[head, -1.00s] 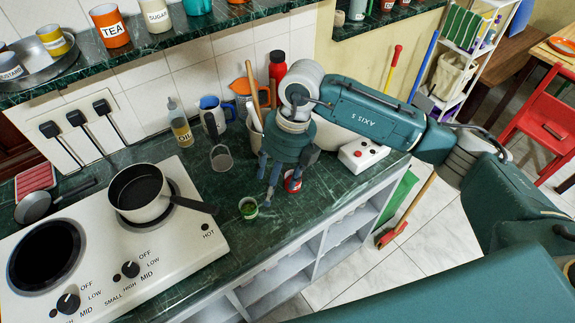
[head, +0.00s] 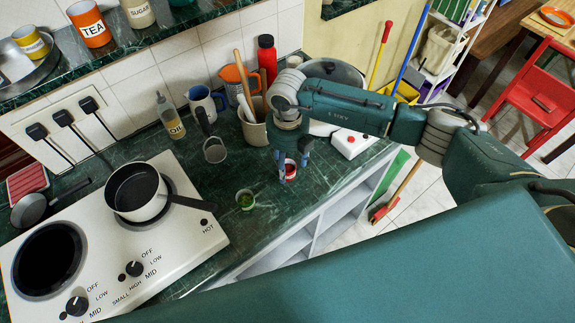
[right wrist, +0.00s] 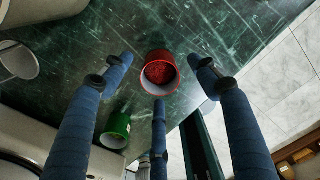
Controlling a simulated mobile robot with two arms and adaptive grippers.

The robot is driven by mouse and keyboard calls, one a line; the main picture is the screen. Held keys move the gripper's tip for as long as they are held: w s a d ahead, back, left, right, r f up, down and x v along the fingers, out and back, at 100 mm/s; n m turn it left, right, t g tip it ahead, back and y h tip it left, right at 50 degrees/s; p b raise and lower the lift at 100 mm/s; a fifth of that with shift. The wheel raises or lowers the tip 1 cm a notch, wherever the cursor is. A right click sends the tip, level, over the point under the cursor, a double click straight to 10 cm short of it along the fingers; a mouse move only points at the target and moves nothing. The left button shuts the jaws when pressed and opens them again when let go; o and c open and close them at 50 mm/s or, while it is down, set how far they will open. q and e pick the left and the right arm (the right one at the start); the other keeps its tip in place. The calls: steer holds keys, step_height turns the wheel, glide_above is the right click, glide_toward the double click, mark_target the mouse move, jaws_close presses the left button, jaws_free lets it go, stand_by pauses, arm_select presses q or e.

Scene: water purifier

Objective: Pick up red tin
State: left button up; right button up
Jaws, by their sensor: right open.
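The red tin (head: 290,168) stands on the dark green counter near its front edge. It also shows in the right wrist view (right wrist: 159,72), with its open top and white inner wall towards the camera. My right gripper (head: 286,172) points down at the red tin from above. In the right wrist view its blue fingers (right wrist: 160,85) are spread wide, with the tin between and beyond their tips and nothing held. In the head view the gripper partly hides the tin. I cannot tell how far the tips are above it. My left gripper is not in view.
A small green tin (head: 245,200) stands left of the red tin. The stove with a pan (head: 136,192) is at left. The counter's front edge is close.

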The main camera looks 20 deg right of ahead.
steer(key=shift+f, duration=0.7)
steer(key=shift+c, duration=0.8)
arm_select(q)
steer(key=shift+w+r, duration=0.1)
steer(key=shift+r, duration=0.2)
arm_select(e)
steer(key=c, duration=0.9)
steer(key=shift+c, duration=0.2)
